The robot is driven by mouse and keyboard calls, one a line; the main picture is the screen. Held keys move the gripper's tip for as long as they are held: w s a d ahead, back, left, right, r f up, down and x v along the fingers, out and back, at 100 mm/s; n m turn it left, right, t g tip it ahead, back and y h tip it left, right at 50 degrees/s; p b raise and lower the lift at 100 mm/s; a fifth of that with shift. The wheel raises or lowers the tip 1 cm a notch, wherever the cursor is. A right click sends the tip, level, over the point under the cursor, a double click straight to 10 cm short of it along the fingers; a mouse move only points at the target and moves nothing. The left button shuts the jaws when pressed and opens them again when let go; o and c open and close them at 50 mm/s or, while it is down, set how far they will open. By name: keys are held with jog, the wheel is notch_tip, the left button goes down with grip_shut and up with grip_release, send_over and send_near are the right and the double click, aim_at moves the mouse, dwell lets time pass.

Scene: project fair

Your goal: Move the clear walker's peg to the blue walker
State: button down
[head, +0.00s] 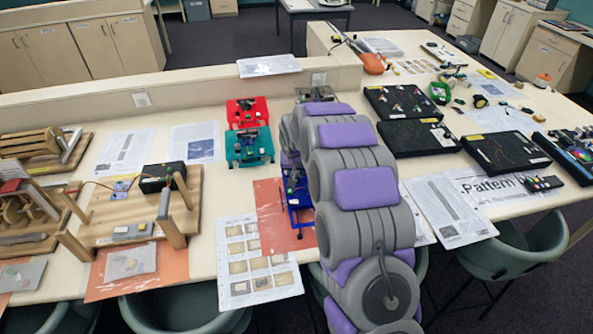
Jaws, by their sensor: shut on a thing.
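The blue walker (299,197) stands on an orange-red sheet (268,212), partly covered on its right by my arm. My gripper (291,174) points down at the back of the blue walker and is mostly hidden behind my own arm links. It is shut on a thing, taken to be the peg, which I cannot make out. Whether it touches the walker cannot be told. A teal walker (249,149) and a red walker (246,112) stand behind, to the left.
A wooden device with a black box (162,178) stands to the left. Black display boxes (403,102) and papers (456,209) lie to the right. A low ledge (190,90) runs behind. Green chairs (507,257) line the front edge.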

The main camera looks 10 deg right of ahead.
jog(key=shift+f, duration=0.8)
dwell(1.2)
jog(key=c, duration=0.9)
grip_release()
jog(key=shift+r+p, duration=1.05)
jog(key=shift+r, duration=2.65)
